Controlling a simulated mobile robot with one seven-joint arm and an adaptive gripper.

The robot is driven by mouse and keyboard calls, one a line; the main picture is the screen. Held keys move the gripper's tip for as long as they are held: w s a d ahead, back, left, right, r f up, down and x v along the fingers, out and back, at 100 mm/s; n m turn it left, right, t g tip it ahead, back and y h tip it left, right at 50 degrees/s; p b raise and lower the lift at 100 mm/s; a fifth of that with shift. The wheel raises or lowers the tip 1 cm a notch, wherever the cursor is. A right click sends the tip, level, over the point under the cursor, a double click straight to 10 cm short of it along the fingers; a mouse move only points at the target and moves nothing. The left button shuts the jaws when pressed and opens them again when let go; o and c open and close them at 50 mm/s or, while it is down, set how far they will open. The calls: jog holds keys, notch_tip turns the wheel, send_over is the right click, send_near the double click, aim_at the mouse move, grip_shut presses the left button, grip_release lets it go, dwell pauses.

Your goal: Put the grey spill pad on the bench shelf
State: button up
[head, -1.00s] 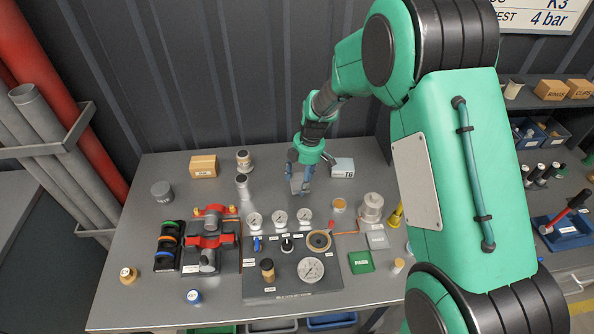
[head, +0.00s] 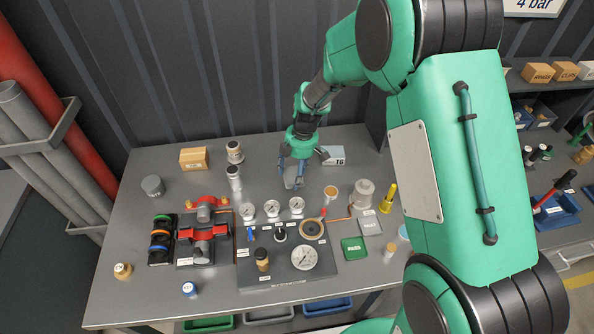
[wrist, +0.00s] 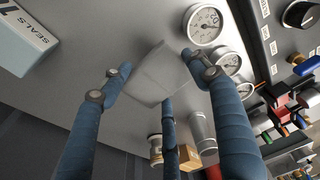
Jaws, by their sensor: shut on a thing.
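A grey pad (wrist: 160,72), which looks like the grey spill pad, is held between the blue fingers of my gripper (wrist: 158,85). In the head view the pad (head: 292,183) shows under my gripper (head: 294,172), over the back middle of the grey bench (head: 130,225). It is behind the row of gauges and left of a white-and-blue box. I cannot tell whether the pad touches the bench top. Which surface is the bench shelf is not clear; bins show low under the bench's front edge.
The seals box (wrist: 25,38) is close to my gripper. Gauges (head: 272,209) and a dark panel stand in front. A cardboard box (head: 194,158) and cylinders are to the left. A green labelled pad (head: 354,248) lies at the right front. A shelf with boxes (head: 538,72) is at right.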

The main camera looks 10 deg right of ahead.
dwell(0.3)
notch_tip(320, 180, up, 35)
jog(key=w+d+m+t+p, duration=0.1)
jog(key=w+d+m+p, duration=0.25)
jog(key=d, duration=0.95)
jog(key=w+d+m+p, duration=0.3)
jog(key=d+m+p, duration=0.15)
jog(key=d, duration=0.85)
jog(key=s+d+m+h+p, duration=0.1)
jog(key=d+m+p, duration=0.15)
jog(key=d, duration=0.65)
jog(key=s+d+m+p, duration=0.1)
jog(key=d+m, duration=0.3)
jog(key=d, duration=0.5)
jog(key=shift+n, duration=0.35)
notch_tip(320, 180, down, 5)
jog(key=shift+r, duration=0.15)
jog(key=shift+s, duration=0.1)
